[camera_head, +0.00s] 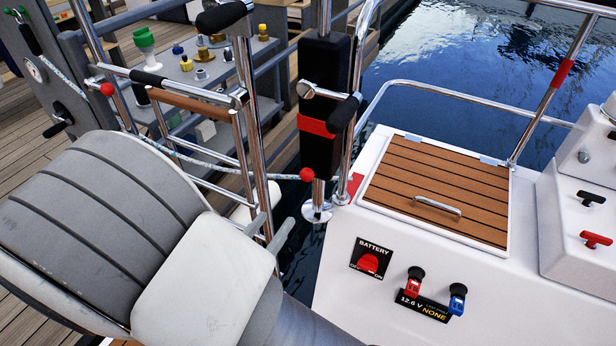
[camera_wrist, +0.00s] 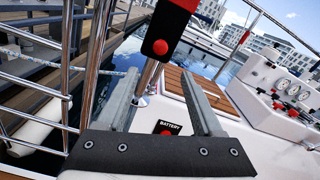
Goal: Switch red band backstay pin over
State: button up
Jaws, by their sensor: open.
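A tall black padded block with a red band (camera_head: 317,126) is fixed upright by the chrome rails in the middle of the head view. A chrome lever with a black grip (camera_head: 343,113) crosses its front. A red ball (camera_head: 307,174) shows at its lower end. In the wrist view its black lower end with a red dot (camera_wrist: 160,47) is above and beyond the fingertips. I cannot make out a separate pin. My gripper (camera_head: 270,231) is open and empty, below and left of the block. Its two grey fingers (camera_wrist: 160,75) stand apart in the wrist view, with nothing between them.
Chrome rails (camera_head: 245,110) and a rope (camera_head: 215,160) stand close to my gripper. A white cockpit surface with a teak hatch (camera_head: 435,185), battery switch (camera_head: 369,262) and red and blue plugs (camera_head: 414,281) is on the right. Water lies behind.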

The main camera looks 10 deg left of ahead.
aim_at(305, 180)
jog(key=b+x, duration=0.3)
jog(key=x, duration=1.1)
jog(key=shift+w+d, duration=0.2)
jog(key=shift+w, duration=0.05)
grip_shut()
dwell(0.7)
